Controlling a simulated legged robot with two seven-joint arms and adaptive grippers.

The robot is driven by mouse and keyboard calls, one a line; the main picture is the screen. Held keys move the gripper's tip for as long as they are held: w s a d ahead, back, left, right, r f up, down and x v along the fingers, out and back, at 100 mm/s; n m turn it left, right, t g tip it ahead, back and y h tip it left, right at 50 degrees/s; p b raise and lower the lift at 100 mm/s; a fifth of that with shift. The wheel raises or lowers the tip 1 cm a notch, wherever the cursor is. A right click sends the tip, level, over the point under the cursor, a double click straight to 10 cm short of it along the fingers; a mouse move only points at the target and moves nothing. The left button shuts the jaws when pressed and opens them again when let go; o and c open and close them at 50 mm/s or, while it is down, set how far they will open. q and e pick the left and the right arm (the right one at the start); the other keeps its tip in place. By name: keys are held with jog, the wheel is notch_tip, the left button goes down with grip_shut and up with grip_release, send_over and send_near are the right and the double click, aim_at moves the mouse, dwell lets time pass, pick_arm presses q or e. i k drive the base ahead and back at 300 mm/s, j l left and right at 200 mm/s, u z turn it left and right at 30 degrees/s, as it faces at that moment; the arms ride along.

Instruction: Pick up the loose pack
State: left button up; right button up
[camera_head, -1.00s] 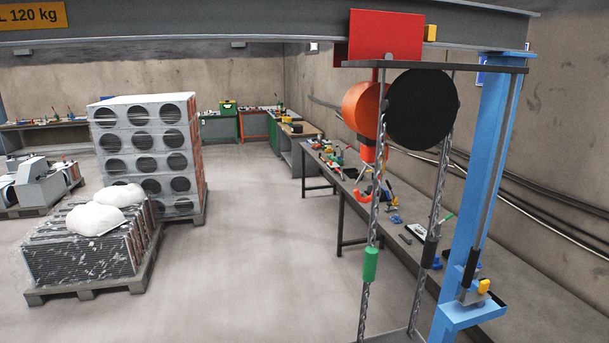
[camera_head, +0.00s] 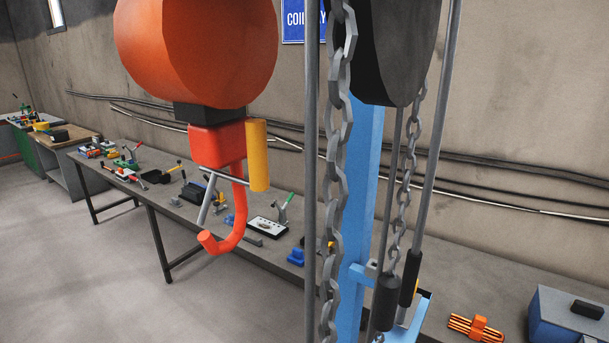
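A small bundle of orange-copper rods with an orange clip across it (camera_head: 478,328) lies on the bench at the lower right. It may be the loose pack, but I cannot tell for certain. It lies to the left of a blue-grey box (camera_head: 568,318), with a gap between them. The bottom picture edge is close to the bundle. Neither of my grippers is in view.
An orange hoist with a red hook (camera_head: 228,225) hangs close in front. Grey chains (camera_head: 337,150) and a blue post (camera_head: 362,190) stand between me and the long bench (camera_head: 178,212), which carries several tools. Open floor (camera_head: 90,270) is at the left.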

aim_at(123, 174)
jog(key=i+j+z, duration=0.25)
jog(key=j+z, duration=0.2)
jog(key=j, duration=0.2)
jog(key=i+j+z, duration=0.1)
jog(key=j+z, duration=0.3)
jog(key=j, duration=0.3)
jog(key=j+z, duration=0.45)
jog(key=j, duration=0.3)
